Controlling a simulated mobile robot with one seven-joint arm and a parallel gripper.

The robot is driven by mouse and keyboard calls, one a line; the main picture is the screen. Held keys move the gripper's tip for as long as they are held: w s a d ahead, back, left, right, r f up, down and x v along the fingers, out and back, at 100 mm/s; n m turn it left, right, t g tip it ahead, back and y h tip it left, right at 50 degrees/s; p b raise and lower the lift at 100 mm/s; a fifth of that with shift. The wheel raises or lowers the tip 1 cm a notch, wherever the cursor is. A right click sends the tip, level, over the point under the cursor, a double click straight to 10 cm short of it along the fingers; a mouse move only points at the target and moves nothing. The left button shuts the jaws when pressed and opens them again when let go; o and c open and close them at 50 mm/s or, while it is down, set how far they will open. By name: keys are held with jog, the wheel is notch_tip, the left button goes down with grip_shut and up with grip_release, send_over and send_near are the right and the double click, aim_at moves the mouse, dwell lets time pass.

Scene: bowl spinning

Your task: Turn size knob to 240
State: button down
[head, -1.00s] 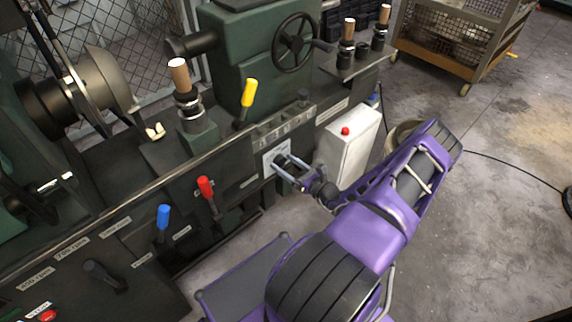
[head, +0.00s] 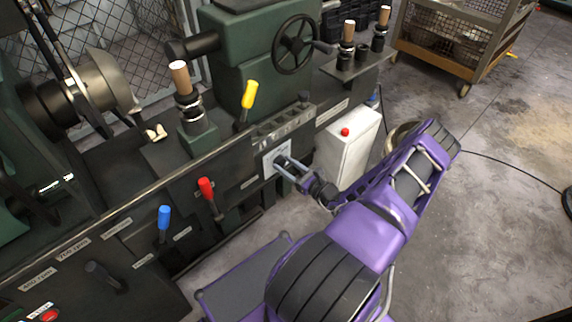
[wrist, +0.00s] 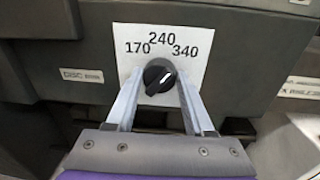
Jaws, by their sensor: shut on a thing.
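The size knob (wrist: 152,70) is a round black dial with a white pointer mark, in the middle of the wrist view. It sits on a white label plate (wrist: 190,42) printed 170, 240 and 340. The mark points up and to the right, on the 340 side of 240. My gripper (wrist: 159,80) is shut on the knob, with one grey finger at its left side and one at its right. In the head view my gripper (head: 281,164) reaches the white plate (head: 270,150) on the machine's front; the knob is hard to make out there.
The green lathe bears a yellow lever (head: 249,94), a red lever (head: 206,187) and a blue lever (head: 164,215) along its front. A white box (head: 345,150) with a red button stands right of the plate, close to my arm. Open floor lies at the right.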

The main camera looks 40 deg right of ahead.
jog(key=shift+a+n+p, duration=0.1)
jog(key=shift+n+p, duration=1)
jog(key=shift+n, duration=2.3)
jog(key=shift+h, duration=0.3)
jog(key=shift+c, duration=1.4)
grip_release()
jog(key=s+d+r, duration=0.1)
jog(key=s+d, duration=0.1)
jog(key=s, duration=1.5)
jog(key=shift+s+p, duration=0.15)
jog(key=shift+p, duration=0.2)
jog(key=shift+d, duration=0.15)
